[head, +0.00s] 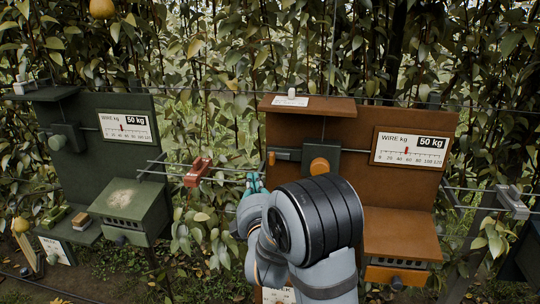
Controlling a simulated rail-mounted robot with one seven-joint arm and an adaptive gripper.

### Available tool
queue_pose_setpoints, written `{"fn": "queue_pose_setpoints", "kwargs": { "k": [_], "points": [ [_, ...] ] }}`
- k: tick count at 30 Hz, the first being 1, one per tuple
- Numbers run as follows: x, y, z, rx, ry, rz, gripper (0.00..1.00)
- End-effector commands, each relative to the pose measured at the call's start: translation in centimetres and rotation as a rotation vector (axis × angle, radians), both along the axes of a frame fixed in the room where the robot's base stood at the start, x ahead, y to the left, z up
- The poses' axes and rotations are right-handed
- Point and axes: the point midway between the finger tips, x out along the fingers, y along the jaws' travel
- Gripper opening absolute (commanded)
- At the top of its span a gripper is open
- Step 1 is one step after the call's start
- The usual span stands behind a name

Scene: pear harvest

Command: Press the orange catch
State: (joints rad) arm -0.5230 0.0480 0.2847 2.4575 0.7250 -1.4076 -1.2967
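An orange rounded catch (320,166) sits on a dark plate on the brown station (283,127). My gripper (253,181) shows teal parts at the brown station's left edge, to the left of the catch and slightly lower. It is apart from the catch in the picture. My arm hides most of the gripper, and whether its fingers are open or shut is unclear. A dark bar with a red end (271,158) lies just left of the catch.
A red clamp (197,172) sits on the wires between the stations. A green station (88,103) with a pale knob (57,142) stands at left. The brown station's gauge (410,149) and ledge (402,222) are at right. Dense foliage stands behind; a pear (102,8) hangs at upper left.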

Motion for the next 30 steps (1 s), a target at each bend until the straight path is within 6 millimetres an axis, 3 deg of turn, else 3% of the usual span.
{"fn": "queue_pose_setpoints", "kwargs": {
  "k": [13,17,28,30],
  "points": [
    [0.8,0.2,0.1,0.002,0.001,0.001,0.0],
    [2.6,0.4,0.3,0.003,0.002,0.0,0.0],
    [10.0,1.8,0.5,0.002,0.001,0.002,0.0],
    [9.8,0.4,0.3,0.0,0.004,-0.003,0.0]
  ]
}}
